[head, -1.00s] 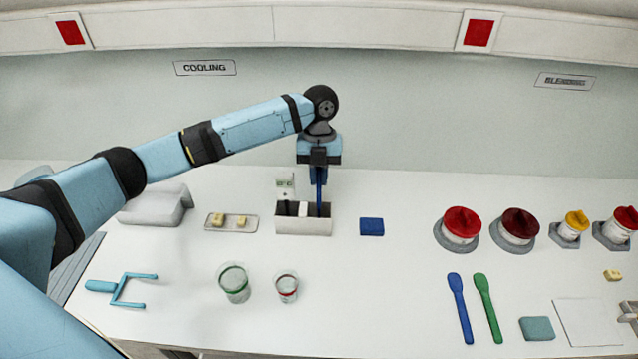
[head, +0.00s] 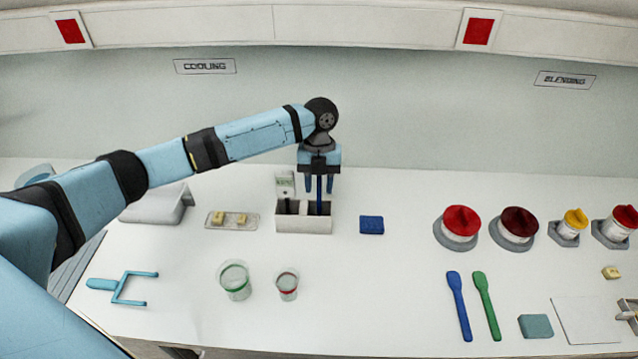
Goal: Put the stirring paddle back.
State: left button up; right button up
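The stirring paddle (head: 319,204) shows as a thin dark blue upright shaft standing in the right compartment of a white open-topped holder (head: 303,227). Its lower end is hidden inside the holder. My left gripper (head: 320,187) points straight down above the holder. Its two blue fingers are spread, one on each side of the shaft, with gaps showing between. The top of the shaft reaches up between the fingers. My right gripper is not in view.
A small display unit (head: 285,183) stands behind the holder. A tray with yellow pieces (head: 206,226) lies to its left, a dark blue block (head: 371,225) to its right. Two beakers, a green-marked one (head: 235,284) and a red-marked one (head: 287,287), stand in front.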

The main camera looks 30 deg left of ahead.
pick_arm(q)
jog(key=b+v, duration=0.2)
jog(key=v, duration=1)
jog(key=shift+f, duration=0.1)
